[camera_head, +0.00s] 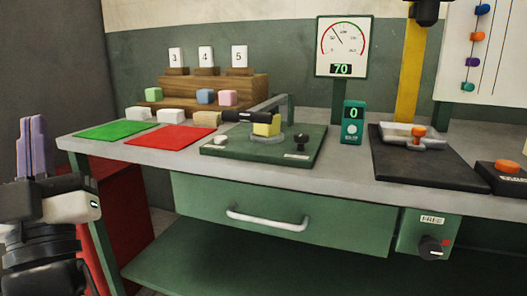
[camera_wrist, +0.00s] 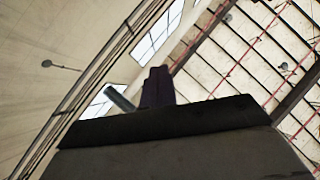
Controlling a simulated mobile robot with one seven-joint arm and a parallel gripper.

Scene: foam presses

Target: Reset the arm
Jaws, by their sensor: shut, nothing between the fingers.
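My gripper (camera_head: 33,135) is at the left edge of the head view, beside the left end of the workbench and apart from it. Its two purple fingers point straight up and lie together, with nothing between them. In the wrist view the fingers (camera_wrist: 158,85) show as a dark purple shape against the ceiling. My arm's dark wrist is below the fingers in the head view; the rest of the arm is cut off by the frame.
The workbench (camera_head: 350,168) holds a green mat (camera_head: 112,131), a red mat (camera_head: 170,137), several foam blocks, a green press plate (camera_head: 300,143) with a yellow block (camera_head: 267,127), and a black press base (camera_head: 400,165). A red cabinet (camera_head: 130,215) stands under its left end.

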